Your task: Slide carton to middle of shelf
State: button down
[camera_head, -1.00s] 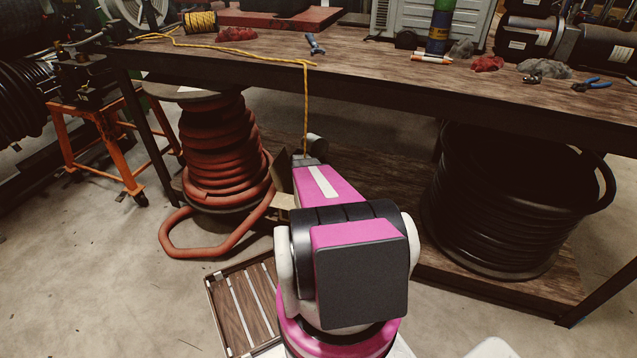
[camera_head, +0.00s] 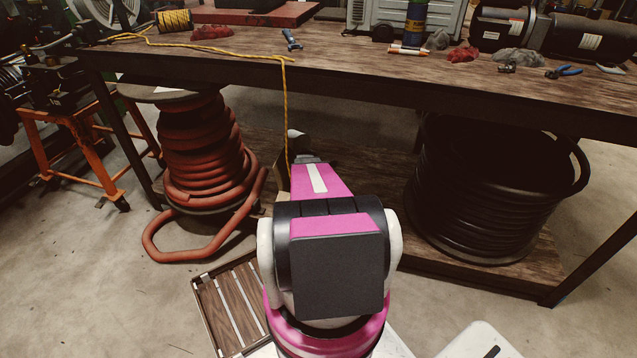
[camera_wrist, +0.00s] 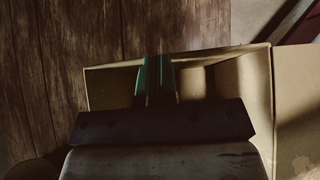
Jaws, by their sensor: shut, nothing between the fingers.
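The open tan cardboard carton (camera_wrist: 108,92) is on the lower wooden shelf and fills much of the wrist view. In the head view only a sliver of the carton (camera_head: 282,172) shows, left of my arm, which hides the rest. My gripper (camera_wrist: 155,66) has green fingers, close together with nothing between them. They lie over the carton's opening, with the tips near its upper rim in the wrist view. I cannot tell whether they touch a wall. A pale, rounded shape (camera_wrist: 192,82) shows inside the carton, right of the fingers.
The lower shelf (camera_wrist: 45,75) is bare wood left of the carton in the wrist view. A red hose reel (camera_head: 205,150) stands to the left and a coiled black hose (camera_head: 490,195) to the right. The workbench top (camera_head: 390,72) overhangs. A yellow cord (camera_head: 286,120) hangs near my arm.

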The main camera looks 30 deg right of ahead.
jog(key=s+d, duration=0.9)
jog(key=shift+d, duration=0.2)
jog(key=v, duration=0.4)
jog(key=w+a+f+v, duration=0.1)
jog(key=v, duration=0.3)
jog(key=f+v, duration=0.1)
jog(key=v, duration=0.3)
jog(key=shift+w+a+r, duration=0.25)
jog(key=shift+w+a, duration=0.05)
jog(key=shift+a, duration=0.15)
